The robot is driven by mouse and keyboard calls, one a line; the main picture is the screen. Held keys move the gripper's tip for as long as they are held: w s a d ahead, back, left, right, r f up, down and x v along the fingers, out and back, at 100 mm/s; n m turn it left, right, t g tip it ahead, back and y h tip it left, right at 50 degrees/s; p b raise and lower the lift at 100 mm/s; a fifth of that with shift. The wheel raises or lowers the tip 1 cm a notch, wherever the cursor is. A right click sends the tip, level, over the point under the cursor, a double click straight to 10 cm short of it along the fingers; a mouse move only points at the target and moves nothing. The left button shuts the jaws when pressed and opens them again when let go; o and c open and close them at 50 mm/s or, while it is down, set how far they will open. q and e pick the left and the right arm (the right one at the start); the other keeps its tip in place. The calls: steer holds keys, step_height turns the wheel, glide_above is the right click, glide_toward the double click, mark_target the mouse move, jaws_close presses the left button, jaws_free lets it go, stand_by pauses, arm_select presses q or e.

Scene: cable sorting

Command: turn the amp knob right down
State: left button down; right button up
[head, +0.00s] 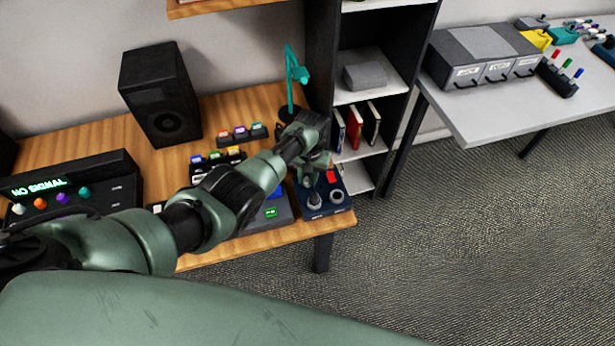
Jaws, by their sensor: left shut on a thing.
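A small dark blue box (325,207), which looks like the amp, sits at the right front corner of the wooden desk. It has a red part (331,176) on top and a grey knob (337,197) at its right front. Another knob (314,199) is at its left front, beneath my left gripper (313,182). My left gripper reaches down over the box from the left and is shut on this left knob. Its fingers are small and partly hidden by the wrist. My right gripper is out of view.
A black speaker (160,95), a teal lamp (291,80) and a console reading "NO SIGNAL" (70,190) stand on the wooden desk (95,140). A dark shelf (390,85) is behind the box. A grey table (500,110) with drawers is at right. Carpet floor is clear.

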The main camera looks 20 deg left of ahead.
mark_target(309, 180)
arm_select(q)
steer(key=shift+w+r+n, duration=0.1)
steer(key=shift+n, duration=0.4)
steer(key=c, duration=1.1)
jaws_free()
steer(key=shift+c, duration=0.2)
steer(key=shift+d+r+p, duration=0.2)
steer(key=shift+r+p, duration=0.5)
steer(key=shift+r, duration=3.15)
